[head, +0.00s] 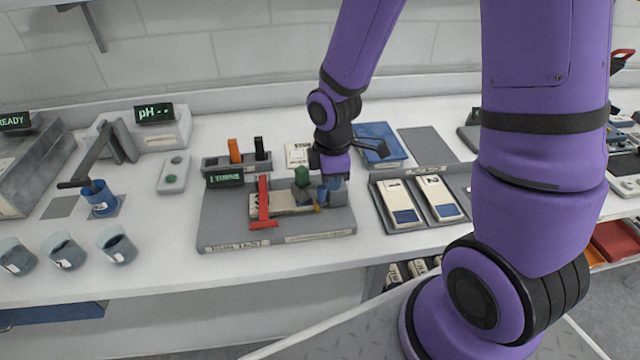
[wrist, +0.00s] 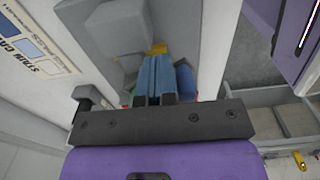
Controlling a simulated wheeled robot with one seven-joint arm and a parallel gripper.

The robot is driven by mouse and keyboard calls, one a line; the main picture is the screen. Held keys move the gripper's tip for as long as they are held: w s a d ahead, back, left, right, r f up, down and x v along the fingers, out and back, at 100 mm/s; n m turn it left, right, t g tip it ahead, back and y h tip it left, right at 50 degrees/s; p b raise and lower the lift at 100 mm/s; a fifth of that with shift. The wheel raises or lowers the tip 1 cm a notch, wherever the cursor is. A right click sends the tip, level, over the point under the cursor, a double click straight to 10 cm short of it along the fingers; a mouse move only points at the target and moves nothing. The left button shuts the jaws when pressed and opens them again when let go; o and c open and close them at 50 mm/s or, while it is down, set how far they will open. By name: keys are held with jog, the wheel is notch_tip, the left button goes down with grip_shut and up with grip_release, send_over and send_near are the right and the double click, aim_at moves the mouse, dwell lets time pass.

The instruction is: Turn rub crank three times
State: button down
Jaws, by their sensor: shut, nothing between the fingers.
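The grey rub tester (head: 225,232) sits on the bench in the middle of the head view, with a red lever (head: 264,200), a green block (head: 302,177) and a pale strip on its bed. My gripper (head: 330,188) is low over the tester's right end, beside the green block. In the wrist view my gripper's blue fingers (wrist: 155,78) are together with nothing between them. A blue rounded part (wrist: 186,82), perhaps the crank's knob, stands just right of the fingers. A small yellow part (wrist: 157,48) shows beyond the fingertips. My gripper hides most of the crank, and contact cannot be told.
A grey tray (head: 376,208) with pale cards lies right of the tester. A holder (head: 210,164) with orange and black pieces stands behind it. Several blue-grey cups (head: 116,246) stand at the left. A blue flat box (head: 380,138) lies behind my gripper.

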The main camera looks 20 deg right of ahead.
jog(key=shift+s+a, duration=0.65)
jog(key=shift+a, duration=0.35)
jog(key=shift+a, duration=0.1)
jog(key=shift+s+a, duration=0.2)
jog(key=shift+a, duration=0.9)
jog(key=shift+a, duration=0.1)
jog(key=shift+w+a, duration=0.15)
jog(key=shift+a, duration=0.9)
